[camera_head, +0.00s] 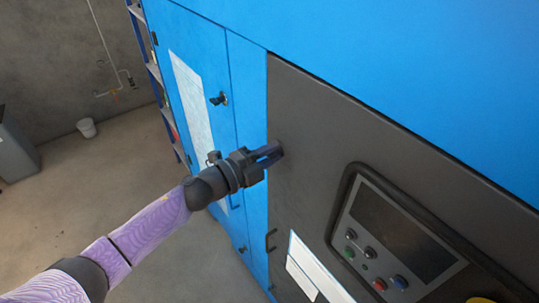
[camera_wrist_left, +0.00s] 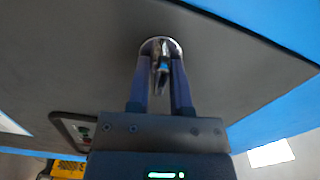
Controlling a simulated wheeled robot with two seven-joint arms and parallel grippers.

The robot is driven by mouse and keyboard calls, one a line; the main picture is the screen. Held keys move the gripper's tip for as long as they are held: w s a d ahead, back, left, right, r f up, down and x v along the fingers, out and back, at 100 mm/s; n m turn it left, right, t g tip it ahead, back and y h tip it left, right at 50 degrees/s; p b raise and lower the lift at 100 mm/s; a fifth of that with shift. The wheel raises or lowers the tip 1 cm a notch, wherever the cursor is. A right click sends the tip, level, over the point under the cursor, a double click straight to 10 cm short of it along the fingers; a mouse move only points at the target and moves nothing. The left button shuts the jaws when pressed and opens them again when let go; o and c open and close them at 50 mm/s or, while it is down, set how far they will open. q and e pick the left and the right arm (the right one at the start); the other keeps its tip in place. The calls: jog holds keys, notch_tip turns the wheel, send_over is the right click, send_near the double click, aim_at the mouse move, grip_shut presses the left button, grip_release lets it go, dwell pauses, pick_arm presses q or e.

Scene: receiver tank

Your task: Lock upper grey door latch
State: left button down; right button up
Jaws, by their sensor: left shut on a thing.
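The dark grey door (camera_head: 310,130) fills the middle of the head view, set in a blue cabinet. My left gripper (camera_head: 279,151) reaches its upper left part, with the fingertips at the door face. In the left wrist view the upper grey door latch (camera_wrist_left: 161,62) is a small dark key-like handle on a round silver base. The left gripper (camera_wrist_left: 161,75) has its fingers on both sides of the latch and is shut on it. In the head view the fingers hide the latch. My right gripper is not in view.
A control panel (camera_head: 390,240) with a screen and buttons is right of the gripper. A black latch (camera_head: 218,99) is on the blue door.

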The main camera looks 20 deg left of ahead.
pick_arm(q)
jog(key=shift+f+m, duration=0.1)
jog(key=shift+m, duration=0.9)
jog(key=shift+b, duration=0.3)
jog(key=c, duration=0.7)
grip_release()
jog(key=shift+s, duration=0.1)
jog(key=b+v, duration=0.1)
jog(key=v, duration=0.8)
jog(key=shift+s+a, duration=0.3)
jog(key=shift+f, duration=0.1)
